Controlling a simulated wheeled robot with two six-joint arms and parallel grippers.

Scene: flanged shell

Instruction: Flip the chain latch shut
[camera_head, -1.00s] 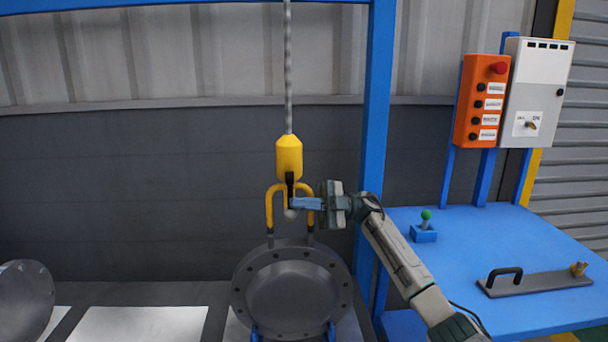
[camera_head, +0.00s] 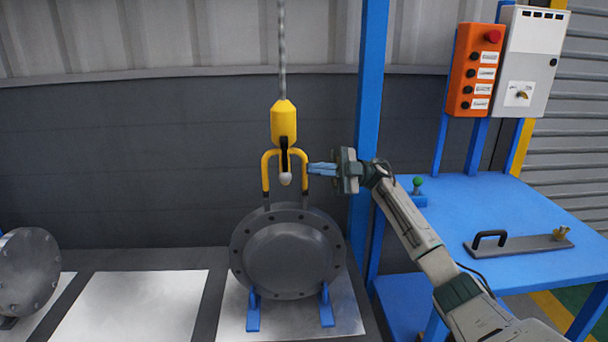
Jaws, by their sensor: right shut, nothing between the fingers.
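A yellow hoist block (camera_head: 284,122) hangs from a chain (camera_head: 282,50). Below it is a black latch lever (camera_head: 284,154) with a pale round knob (camera_head: 286,179) at its lower end, pointing down. A yellow arched lifting handle (camera_head: 265,172) stands behind it, its legs reaching down to the grey flanged shell (camera_head: 288,260), which stands upright in blue supports. My right gripper (camera_head: 310,169) is shut and empty, its blue fingers pointing left at the arch's right leg, right of the knob. I cannot tell whether they touch the leg. My left gripper is not in view.
A blue post (camera_head: 370,100) rises behind my right arm. The blue table (camera_head: 520,210) at right holds a green-knobbed lever (camera_head: 418,185) and a bar with a black handle (camera_head: 520,245). An orange button box (camera_head: 475,72) is above. Another flange (camera_head: 28,270) stands at far left.

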